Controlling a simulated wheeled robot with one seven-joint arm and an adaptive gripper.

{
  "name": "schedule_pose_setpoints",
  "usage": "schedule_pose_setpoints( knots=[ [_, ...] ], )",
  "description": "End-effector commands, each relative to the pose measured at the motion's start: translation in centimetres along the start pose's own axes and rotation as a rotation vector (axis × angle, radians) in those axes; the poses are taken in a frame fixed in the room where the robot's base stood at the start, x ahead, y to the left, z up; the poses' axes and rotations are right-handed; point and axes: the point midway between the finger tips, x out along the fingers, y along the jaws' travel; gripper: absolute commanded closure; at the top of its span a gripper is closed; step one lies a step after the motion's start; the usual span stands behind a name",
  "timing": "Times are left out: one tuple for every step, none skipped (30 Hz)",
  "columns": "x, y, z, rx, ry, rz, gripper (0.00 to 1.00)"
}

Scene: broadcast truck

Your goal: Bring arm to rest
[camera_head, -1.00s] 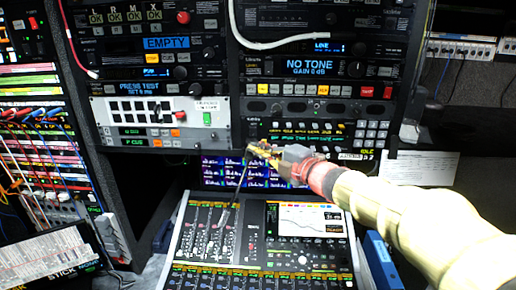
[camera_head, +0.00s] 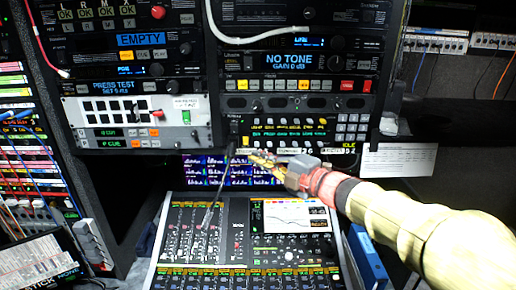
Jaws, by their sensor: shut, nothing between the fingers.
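My arm (camera_head: 400,218) comes in from the lower right, in a cream-coloured cover with a red band near the wrist. It points left across the picture, above the back of the mixing console. My gripper (camera_head: 248,154) is small in the view, with yellowish fingers that look closed and hold nothing that I can see. Its tips show in front of the lower edge of the equipment rack. A thin dark stalk (camera_head: 219,188) stands up from the console and passes close to the fingertips; I cannot tell whether they touch.
The mixing console (camera_head: 232,235) lies below the gripper, with a screen (camera_head: 203,170) behind it. The equipment rack (camera_head: 300,103) fills the space above. A patch bay with cables (camera_head: 30,165) stands at left. A blue binder (camera_head: 366,258) stands right of the console, under my arm.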

Motion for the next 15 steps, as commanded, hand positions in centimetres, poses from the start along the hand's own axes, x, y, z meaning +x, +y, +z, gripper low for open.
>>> schedule_pose_setpoints(
  knots=[
    [0.0,-0.4,0.8,0.019,-0.029,-0.015,1.00],
    [-0.1,-0.7,1.5,0.036,-0.056,-0.024,1.00],
    [-0.2,-1.2,2.8,0.072,-0.107,-0.037,1.00],
    [-0.4,-1.8,4.0,0.106,-0.153,-0.050,1.00],
    [-0.8,-2.7,5.3,0.150,-0.208,-0.064,1.00],
    [-1.5,-3.9,7.1,0.215,-0.289,-0.083,1.00],
    [-2.2,-5.0,8.4,0.268,-0.354,-0.098,1.00],
    [-3.2,-5.9,9.6,0.322,-0.421,-0.108,1.00],
    [-4.7,-7.0,10.9,0.396,-0.511,-0.120,1.00],
    [-5.9,-7.9,11.8,0.451,-0.576,-0.127,1.00],
    [-7.3,-8.8,12.4,0.506,-0.640,-0.134,1.00],
    [-9.2,-10.2,13.1,0.583,-0.725,-0.141,1.00],
    [-10.8,-11.2,13.4,0.641,-0.787,-0.146,1.00],
    [-12.3,-12.3,13.5,0.699,-0.848,-0.150,1.00],
    [-14.5,-13.9,13.3,0.778,-0.928,-0.158,1.00]
  ],
)
